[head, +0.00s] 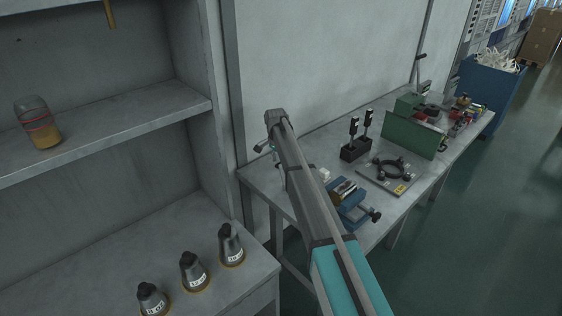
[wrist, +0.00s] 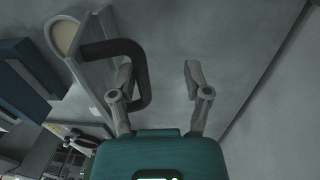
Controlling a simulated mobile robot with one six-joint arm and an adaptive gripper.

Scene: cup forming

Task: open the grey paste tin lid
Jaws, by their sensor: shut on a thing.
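In the wrist view my gripper (wrist: 157,70) has its two fingers apart, with a black loop handle (wrist: 141,72) at the left finger and reaching between them. I take the gripper as shut on this handle, though contact with the right finger is not clear. The handle joins a grey body (wrist: 80,68) with a round tan face (wrist: 66,38) at the upper left. This may be the grey paste tin; I cannot tell its lid from its body. In the head view my arm hides most of the gripper and whatever it holds.
A blue vise (head: 352,205) stands on the grey bench (head: 375,232) right of my arm. Behind it are a black block with upright tools (head: 356,150), a ring fixture (head: 388,172) and a green box (head: 405,135). Shelving (head: 120,120) with several cone-shaped pieces (head: 231,245) stands left.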

